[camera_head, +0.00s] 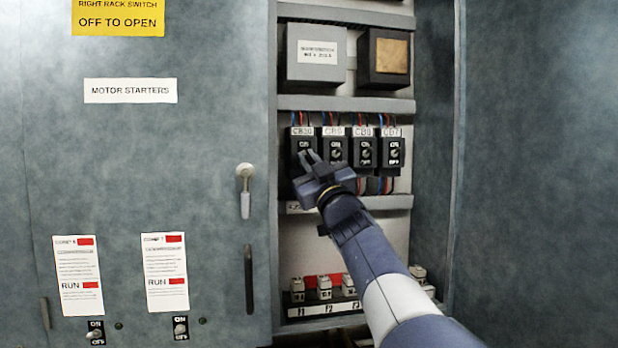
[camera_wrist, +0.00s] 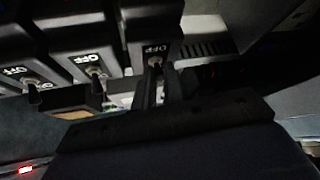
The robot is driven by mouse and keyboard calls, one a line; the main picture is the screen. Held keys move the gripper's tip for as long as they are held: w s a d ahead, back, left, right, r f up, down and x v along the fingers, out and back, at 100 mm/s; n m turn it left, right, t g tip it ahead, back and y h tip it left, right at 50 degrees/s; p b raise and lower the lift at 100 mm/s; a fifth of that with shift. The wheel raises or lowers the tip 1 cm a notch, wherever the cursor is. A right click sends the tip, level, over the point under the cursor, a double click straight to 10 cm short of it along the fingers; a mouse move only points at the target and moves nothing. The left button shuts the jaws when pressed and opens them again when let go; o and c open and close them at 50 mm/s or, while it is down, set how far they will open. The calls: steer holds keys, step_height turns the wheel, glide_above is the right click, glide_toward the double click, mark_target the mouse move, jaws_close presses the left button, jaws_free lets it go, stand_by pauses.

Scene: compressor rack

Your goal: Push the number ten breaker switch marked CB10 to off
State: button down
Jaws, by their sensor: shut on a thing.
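The CB10 breaker (camera_head: 295,142) is the leftmost of a row of black breakers in the open rack. Its tag reads roughly CB10, and an ON mark shows above the switch. My gripper (camera_head: 309,157) reaches up from the lower right to the front of this breaker. Its fingers cover the switch and the lower part of the breaker in the head view. In the wrist view, my gripper (camera_wrist: 154,76) has its narrow fingers closed together at the small toggle (camera_wrist: 155,61), just under an OFF mark. The toggle's exact position is hard to tell.
The neighbouring breakers CB9 (camera_head: 334,147), CB8 (camera_head: 365,150) and CB7 (camera_head: 393,150) stand close to the right, with toggles sticking out. Wires run above and below them. A grey cabinet door (camera_head: 200,215) is at the left, and fuse holders (camera_head: 323,287) sit below.

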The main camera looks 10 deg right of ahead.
steer(key=t+y+b, duration=0.1)
steer(key=b, duration=0.1)
steer(key=f+n+y+b, duration=0.1)
steer(key=b, duration=0.2)
steer(key=shift+w+t, duration=0.15)
steer(key=shift+t, duration=0.25)
steer(key=shift+r, duration=0.15)
steer(key=c, duration=1.5)
jaws_free()
steer(key=b+v, duration=0.4)
steer(key=v, duration=0.6)
steer(key=shift+s+d+f, duration=0.1)
steer(key=shift+s+f, duration=0.1)
steer(key=shift+f, duration=0.15)
